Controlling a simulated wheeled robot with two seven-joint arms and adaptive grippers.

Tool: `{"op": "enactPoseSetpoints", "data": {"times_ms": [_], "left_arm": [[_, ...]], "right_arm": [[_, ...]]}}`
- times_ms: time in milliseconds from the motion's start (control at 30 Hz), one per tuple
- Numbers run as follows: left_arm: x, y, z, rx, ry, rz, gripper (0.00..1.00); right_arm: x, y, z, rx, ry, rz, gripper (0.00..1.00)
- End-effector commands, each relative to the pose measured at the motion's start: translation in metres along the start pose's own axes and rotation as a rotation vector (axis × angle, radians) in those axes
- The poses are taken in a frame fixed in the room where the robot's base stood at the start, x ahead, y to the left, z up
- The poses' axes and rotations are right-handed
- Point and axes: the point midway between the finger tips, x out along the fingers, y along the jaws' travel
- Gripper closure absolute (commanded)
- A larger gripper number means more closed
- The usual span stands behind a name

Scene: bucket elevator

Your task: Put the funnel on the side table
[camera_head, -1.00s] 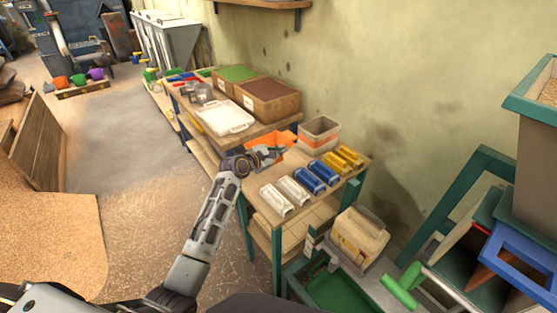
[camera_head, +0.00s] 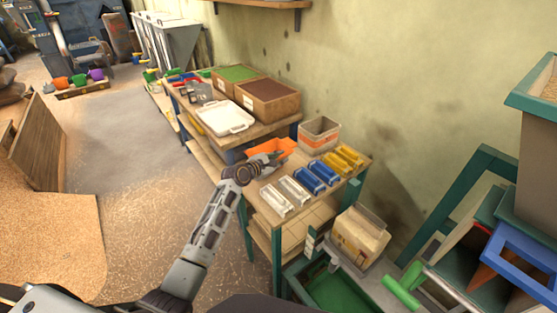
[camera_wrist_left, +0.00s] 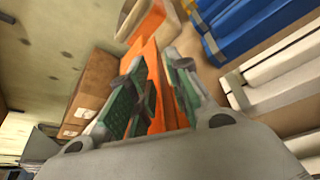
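The orange funnel (camera_head: 284,147), by its looks, is at the far left end of the small side table (camera_head: 267,222) with green legs. My left gripper (camera_head: 270,161) is right at the funnel's near side. In the left wrist view, my two green-padded fingers stand apart, and orange funnel material (camera_wrist_left: 154,62) shows between and beyond them. The fingers hide part of the funnel. I cannot tell whether they touch it, or whether the funnel rests fully on the table top. My right gripper is out of view.
White, blue (camera_head: 317,178) and yellow bins (camera_head: 343,160) line the table top beside the funnel. An open box (camera_head: 319,134) stands behind. A longer bench with a white tray (camera_head: 225,118) and cartons adjoins at the back. A green tub (camera_head: 335,290) is in front.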

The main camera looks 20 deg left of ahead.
Motion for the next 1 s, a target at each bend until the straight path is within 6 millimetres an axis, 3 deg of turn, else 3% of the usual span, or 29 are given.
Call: {"op": "enactPoseSetpoints", "data": {"times_ms": [567,1000], "left_arm": [[-0.006,0.001,0.001,-0.001,0.001,0.0,0.73],[-0.046,0.001,0.001,0.0,0.001,0.0,0.73]], "right_arm": [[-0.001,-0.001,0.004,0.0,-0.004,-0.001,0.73],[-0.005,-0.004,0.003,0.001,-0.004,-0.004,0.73]]}}
